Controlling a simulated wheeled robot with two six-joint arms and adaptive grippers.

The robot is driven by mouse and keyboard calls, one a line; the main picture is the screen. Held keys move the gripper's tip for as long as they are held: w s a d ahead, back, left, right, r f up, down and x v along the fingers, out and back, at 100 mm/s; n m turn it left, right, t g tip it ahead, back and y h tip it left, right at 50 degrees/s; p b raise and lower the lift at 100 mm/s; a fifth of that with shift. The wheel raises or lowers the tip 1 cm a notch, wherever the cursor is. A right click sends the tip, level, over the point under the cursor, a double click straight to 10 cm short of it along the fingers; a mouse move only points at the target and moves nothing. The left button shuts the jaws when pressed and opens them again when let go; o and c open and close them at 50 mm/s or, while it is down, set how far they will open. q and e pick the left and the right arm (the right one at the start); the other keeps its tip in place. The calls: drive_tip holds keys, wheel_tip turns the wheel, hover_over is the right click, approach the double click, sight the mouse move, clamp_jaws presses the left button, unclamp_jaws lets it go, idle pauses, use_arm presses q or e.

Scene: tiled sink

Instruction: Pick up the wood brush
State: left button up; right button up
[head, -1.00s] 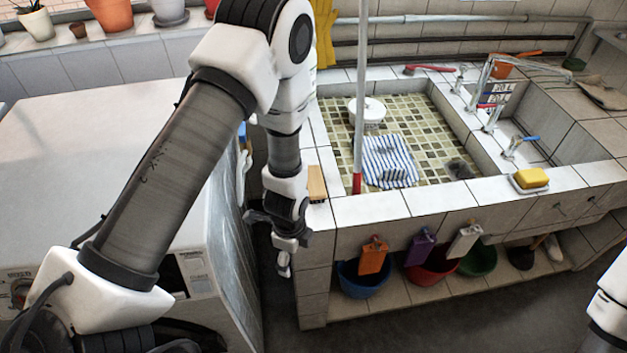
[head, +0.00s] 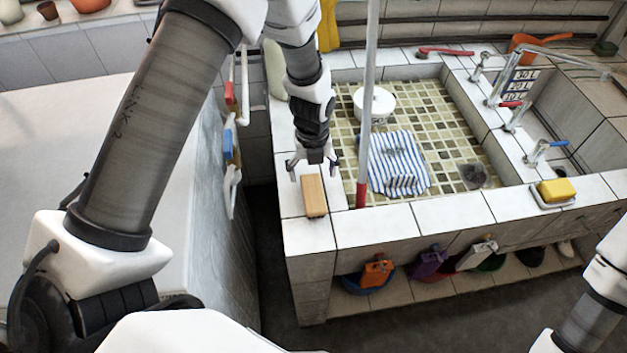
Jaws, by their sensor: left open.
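The wood brush (head: 314,195) is a light tan block. It lies on the white tiled rim (head: 305,235) at the sink's near left corner. My left gripper (head: 313,168) is open just above and behind the far end of the brush, pointing down, with a finger to either side. I cannot tell whether it touches the brush. My right arm (head: 590,300) shows only in part at the right edge; its gripper is out of view.
A pole (head: 367,100) with a red lower end stands just right of the brush. A striped cloth (head: 398,163) and a white pot (head: 374,104) are in the mosaic basin. A yellow sponge (head: 556,190) sits on the right rim. A white-topped appliance (head: 60,170) stands left.

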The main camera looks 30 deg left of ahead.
sight(313, 192)
use_arm(q)
drive_tip(key=shift+s+d+f+p, duration=0.45)
drive_tip(key=shift+s+d+f, duration=0.1)
drive_tip(key=shift+s+f, duration=0.25)
drive_tip(key=shift+s+f+p, duration=0.2)
drive_tip(key=shift+f+p, duration=0.3)
drive_tip(key=shift+f, duration=0.2)
drive_tip(key=f, duration=0.2)
drive_tip(key=w+f, duration=0.1)
drive_tip(key=shift+a+f, duration=0.25)
drive_tip(key=shift+f, duration=0.05)
drive_tip(key=shift+s+d+r, duration=0.15)
drive_tip(key=shift+s+r, duration=0.05)
drive_tip(key=shift+s, duration=0.05)
drive_tip(key=shift+c, duration=1)
drive_tip(key=c, duration=1.1)
use_arm(e)
drive_tip(key=shift+s+d+r, duration=0.1)
drive_tip(key=shift+s+r, duration=0.15)
drive_tip(key=shift+r, duration=0.4)
drive_tip(key=shift+s+d+r, duration=0.1)
drive_tip(key=shift+s+r, duration=0.15)
drive_tip(key=shift+r, duration=0.35)
use_arm(q)
drive_tip(key=shift+r, duration=0.15)
drive_tip(key=shift+c, duration=0.2)
use_arm(e)
drive_tip(key=shift+r, duration=0.1)
